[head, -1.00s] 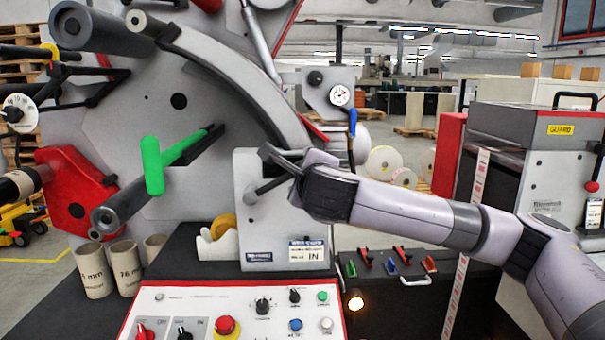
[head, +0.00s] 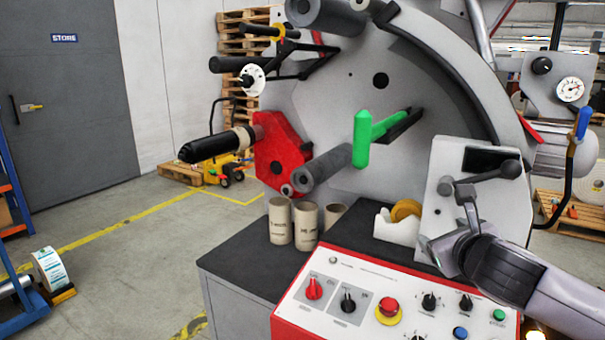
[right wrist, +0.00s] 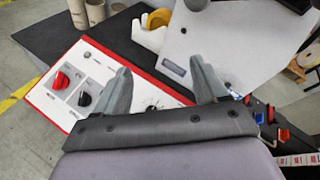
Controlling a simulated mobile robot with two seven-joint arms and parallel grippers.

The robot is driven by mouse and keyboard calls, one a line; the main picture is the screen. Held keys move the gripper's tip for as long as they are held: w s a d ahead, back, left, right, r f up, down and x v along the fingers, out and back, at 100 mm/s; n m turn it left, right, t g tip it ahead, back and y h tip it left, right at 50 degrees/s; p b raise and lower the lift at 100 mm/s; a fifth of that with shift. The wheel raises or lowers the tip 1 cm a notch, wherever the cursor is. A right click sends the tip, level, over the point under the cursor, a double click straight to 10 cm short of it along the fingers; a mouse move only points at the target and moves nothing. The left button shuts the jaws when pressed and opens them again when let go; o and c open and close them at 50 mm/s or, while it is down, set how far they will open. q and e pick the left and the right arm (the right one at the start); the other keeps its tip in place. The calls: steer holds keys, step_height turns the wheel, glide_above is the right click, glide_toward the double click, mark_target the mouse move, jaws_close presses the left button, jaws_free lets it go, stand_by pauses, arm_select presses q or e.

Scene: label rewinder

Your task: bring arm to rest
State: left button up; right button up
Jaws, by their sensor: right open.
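My right gripper (head: 450,246) is open, in front of the lower part of the grey box (head: 512,205) on the label rewinder. It is below the box's dark lever (head: 485,178) and appears apart from it. In the right wrist view my right gripper (right wrist: 159,64) has its two fingers spread with nothing between them. The red-edged control panel (right wrist: 75,85) lies beyond and below the fingers, and the grey box (right wrist: 215,45) is beyond their tips. My left gripper is not in view.
The control panel (head: 345,318) with knobs and buttons is below and left of my right gripper. Cardboard cores (head: 280,222) and a tape dispenser (head: 393,228) stand on the dark bench top. A green-handled bar (head: 362,140) sticks out above. Floor at left is largely open.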

steer(key=s+a+f+m+g+y, duration=0.1)
steer(key=s+a+f+m+y, duration=0.2)
steer(key=s+a+f+m, duration=0.45)
steer(key=s+a+f+m+g+y, duration=0.2)
steer(key=a+f+m+y, duration=0.15)
steer(key=f+m, duration=0.75)
steer(key=s+d+f+m+h, duration=0.1)
steer(key=s+d+f+m, duration=0.1)
steer(key=s+f+m, duration=0.6)
steer(key=s+d+f+m+h, duration=0.2)
steer(key=s+d+f+m, duration=0.1)
steer(key=s+f+m, duration=0.6)
steer(key=shift+s+d+f+m+g, duration=0.2)
steer(key=shift+s+f+m+g, duration=0.15)
steer(key=shift+s+m, duration=0.75)
